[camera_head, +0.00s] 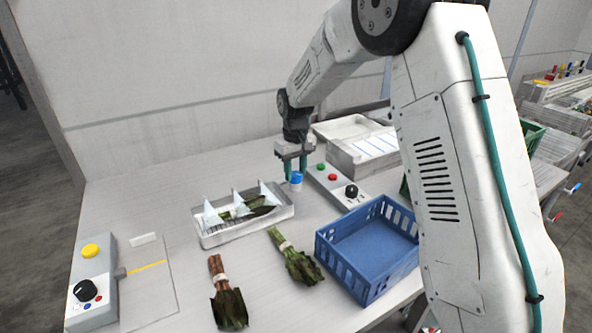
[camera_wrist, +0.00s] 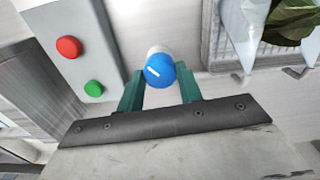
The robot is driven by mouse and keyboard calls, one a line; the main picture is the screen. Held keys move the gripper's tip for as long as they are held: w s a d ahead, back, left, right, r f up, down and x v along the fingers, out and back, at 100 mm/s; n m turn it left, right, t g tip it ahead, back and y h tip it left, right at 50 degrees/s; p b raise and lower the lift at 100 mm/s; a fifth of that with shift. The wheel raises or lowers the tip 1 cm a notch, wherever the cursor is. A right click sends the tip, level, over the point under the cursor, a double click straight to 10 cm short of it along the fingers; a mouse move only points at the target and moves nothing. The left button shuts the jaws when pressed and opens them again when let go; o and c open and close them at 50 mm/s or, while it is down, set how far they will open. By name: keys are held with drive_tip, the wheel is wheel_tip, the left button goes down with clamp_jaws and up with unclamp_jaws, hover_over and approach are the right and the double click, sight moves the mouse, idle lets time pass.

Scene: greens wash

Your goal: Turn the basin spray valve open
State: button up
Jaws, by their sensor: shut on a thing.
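The spray valve is a blue round knob (camera_wrist: 160,71) with a white line on its top, on a pale stem. It also shows in the head view (camera_head: 296,179), just right of the spray basin (camera_head: 246,229), a white tray with clear spray fans and leafy greens. My gripper (camera_wrist: 160,86) points down at the knob, with its green fingers on either side of it. The fingers are shut on the knob. In the head view my gripper (camera_head: 292,172) partly hides the knob. The white line runs slantwise in the wrist view.
A control box with green and red buttons and a black dial (camera_head: 351,191) stands right of the knob. A blue crate (camera_head: 384,270) is at front right. Two leafy bunches (camera_head: 228,300) (camera_head: 296,262) lie in front. A box with a yellow button (camera_head: 90,251) is at left.

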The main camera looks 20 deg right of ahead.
sight(296, 174)
drive_tip(key=shift+w+r+n, duration=0.1)
drive_tip(key=shift+n, duration=0.5)
drive_tip(key=o, duration=1)
wheel_tip(296, 174, up, 8)
drive_tip(key=shift+f, duration=0.15)
